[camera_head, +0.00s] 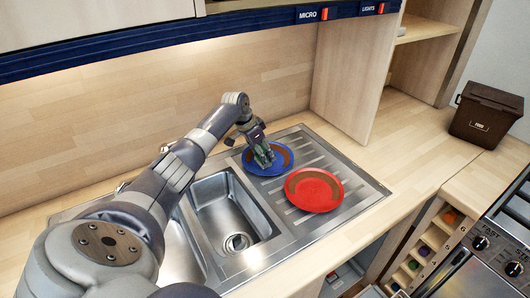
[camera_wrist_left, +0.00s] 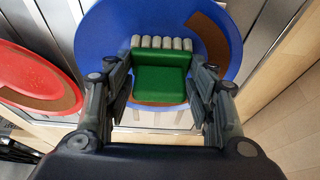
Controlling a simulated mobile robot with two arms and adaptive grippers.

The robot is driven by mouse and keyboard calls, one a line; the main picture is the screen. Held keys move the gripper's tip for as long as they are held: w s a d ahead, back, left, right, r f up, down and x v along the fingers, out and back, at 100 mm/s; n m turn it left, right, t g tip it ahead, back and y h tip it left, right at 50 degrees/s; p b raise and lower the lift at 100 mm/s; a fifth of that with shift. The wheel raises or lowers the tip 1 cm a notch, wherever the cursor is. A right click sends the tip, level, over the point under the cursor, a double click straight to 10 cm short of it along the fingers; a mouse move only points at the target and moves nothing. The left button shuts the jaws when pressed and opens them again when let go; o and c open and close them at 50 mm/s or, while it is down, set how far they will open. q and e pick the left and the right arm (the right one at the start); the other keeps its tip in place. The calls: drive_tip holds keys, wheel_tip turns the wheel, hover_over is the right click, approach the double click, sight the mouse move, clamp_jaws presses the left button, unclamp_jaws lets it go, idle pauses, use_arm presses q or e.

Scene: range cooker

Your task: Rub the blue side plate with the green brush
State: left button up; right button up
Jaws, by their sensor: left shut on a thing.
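The blue side plate (camera_head: 283,168) lies on the ribbed steel drainer, with a brown patch along part of its surface. In the left wrist view the blue plate (camera_wrist_left: 105,32) fills the upper middle, with a brown patch at its upper right. My left gripper (camera_head: 265,160) is over the plate. In the left wrist view, my left gripper (camera_wrist_left: 160,88) is shut on the green brush (camera_wrist_left: 160,80), whose pale bristles point toward the plate. I cannot tell whether the bristles touch it. My right gripper is not in view.
A red plate (camera_head: 313,191) with a brown patch lies beside the blue plate, nearer the counter's front. The sink basin (camera_head: 232,208) is open to the left. A brown food bin (camera_head: 486,115) stands on the counter at right. A wooden panel (camera_head: 352,75) rises behind the drainer.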

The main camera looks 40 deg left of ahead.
use_arm(q)
drive_tip(key=shift+w+d+f+b, duration=0.1)
drive_tip(key=shift+w+d+b, duration=0.05)
drive_tip(key=shift+w+b, duration=0.45)
drive_tip(key=shift+w+d+f+b, duration=0.1)
drive_tip(key=shift+w+b, duration=0.4)
drive_tip(key=shift+w, duration=0.1)
drive_tip(key=shift+w+d+r+b, duration=0.2)
drive_tip(key=shift+w+b, duration=0.15)
drive_tip(key=shift+w, duration=0.25)
drive_tip(key=shift+s+p, duration=0.1)
drive_tip(key=shift+p, duration=0.3)
drive_tip(key=shift+s+a+r+p, duration=0.15)
drive_tip(key=shift+s+a+p, duration=0.1)
drive_tip(key=shift+s+p, duration=0.7)
drive_tip(key=shift+s+a+p, duration=0.2)
drive_tip(key=shift+s+p, duration=0.15)
drive_tip(key=shift+p, duration=0.55)
drive_tip(key=shift+s+a+p, duration=0.1)
drive_tip(key=shift+s+p, duration=0.2)
drive_tip(key=shift+s, duration=0.1)
drive_tip(key=shift+f, duration=0.2)
wheel_tip(320, 180, up, 6)
drive_tip(key=p, duration=0.5)
